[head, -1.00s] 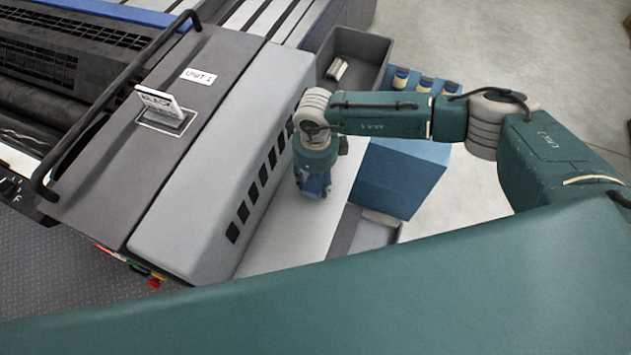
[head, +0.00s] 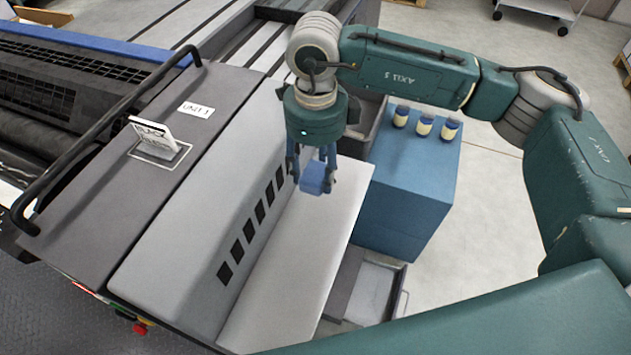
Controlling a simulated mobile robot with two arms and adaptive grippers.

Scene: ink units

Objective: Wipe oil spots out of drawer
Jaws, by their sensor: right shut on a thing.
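My right gripper (head: 313,176) points down above the white ledge beside the press unit. It is shut on a small blue block-like wiping piece (head: 312,179); whether that is cloth or sponge I cannot tell. An open grey drawer (head: 371,293) with a handle shows at lower centre right, below and to the right of the gripper. Its inner floor looks pale, and part of it is hidden by the white ledge and my teal body part in front. I cannot make out oil spots in it. My left gripper is not in view.
A blue cabinet (head: 410,178) stands right of the gripper, with several small jars (head: 425,124) on top. A dark grey bin (head: 362,128) sits behind the gripper, partly hidden. The press unit's grey cover (head: 205,215) fills the left. Open floor lies to the right.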

